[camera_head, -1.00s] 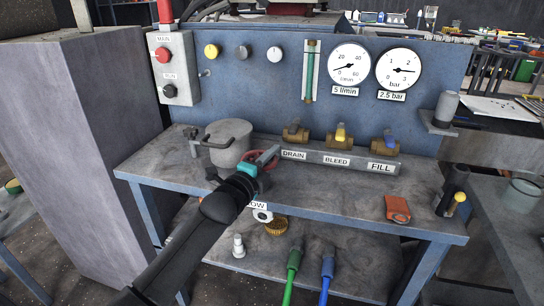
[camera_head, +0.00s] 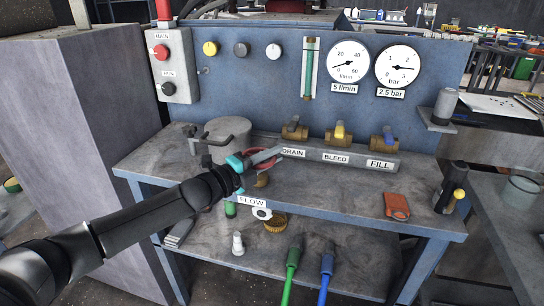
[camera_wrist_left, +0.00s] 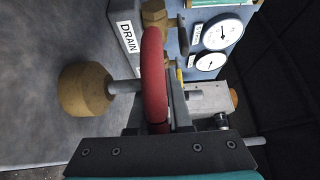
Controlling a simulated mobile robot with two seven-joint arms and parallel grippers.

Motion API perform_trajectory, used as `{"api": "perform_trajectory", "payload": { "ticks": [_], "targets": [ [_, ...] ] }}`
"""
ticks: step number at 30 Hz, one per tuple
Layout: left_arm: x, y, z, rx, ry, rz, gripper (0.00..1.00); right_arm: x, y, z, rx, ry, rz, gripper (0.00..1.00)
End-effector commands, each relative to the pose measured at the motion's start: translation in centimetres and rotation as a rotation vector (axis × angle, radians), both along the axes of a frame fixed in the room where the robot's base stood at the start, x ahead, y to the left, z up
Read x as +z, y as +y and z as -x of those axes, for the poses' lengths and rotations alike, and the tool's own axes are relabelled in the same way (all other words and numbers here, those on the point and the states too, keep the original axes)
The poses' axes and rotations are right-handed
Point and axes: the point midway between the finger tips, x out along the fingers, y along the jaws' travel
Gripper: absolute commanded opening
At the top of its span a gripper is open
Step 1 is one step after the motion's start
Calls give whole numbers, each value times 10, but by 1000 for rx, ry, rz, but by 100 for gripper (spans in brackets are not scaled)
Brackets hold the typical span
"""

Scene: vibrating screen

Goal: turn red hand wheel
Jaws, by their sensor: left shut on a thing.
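The red hand wheel (camera_head: 268,187) is at the front of the blue bench, above the FLOW label (camera_head: 252,202), and is largely hidden by my left gripper in the head view. My left gripper (camera_head: 262,158) reaches it from the left. In the left wrist view the red rim of the wheel (camera_wrist_left: 154,70) stands between the fingers of my left gripper (camera_wrist_left: 158,118), which are shut on it. A tan, rounded valve part (camera_wrist_left: 84,91) on a grey stem is beside the rim. My right gripper is not in view.
A grey pot (camera_head: 228,138) stands just behind my left gripper. The DRAIN, BLEED and FILL valves (camera_head: 340,133) line the back, below two gauges (camera_head: 348,66). An orange-red object (camera_head: 397,206) lies at the front right. Mid-bench is clear.

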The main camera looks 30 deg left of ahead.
Motion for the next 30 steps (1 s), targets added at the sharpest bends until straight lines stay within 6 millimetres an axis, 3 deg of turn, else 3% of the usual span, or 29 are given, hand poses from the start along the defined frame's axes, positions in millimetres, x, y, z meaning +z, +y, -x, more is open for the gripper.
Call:
{"api": "perform_trajectory", "payload": {
  "ticks": [13,30],
  "targets": [
    [0,-3,4,-170,0,-2,0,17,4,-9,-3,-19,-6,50],
    [-1,-4,6,-206,2,-1,0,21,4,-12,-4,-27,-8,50]
  ]
}}
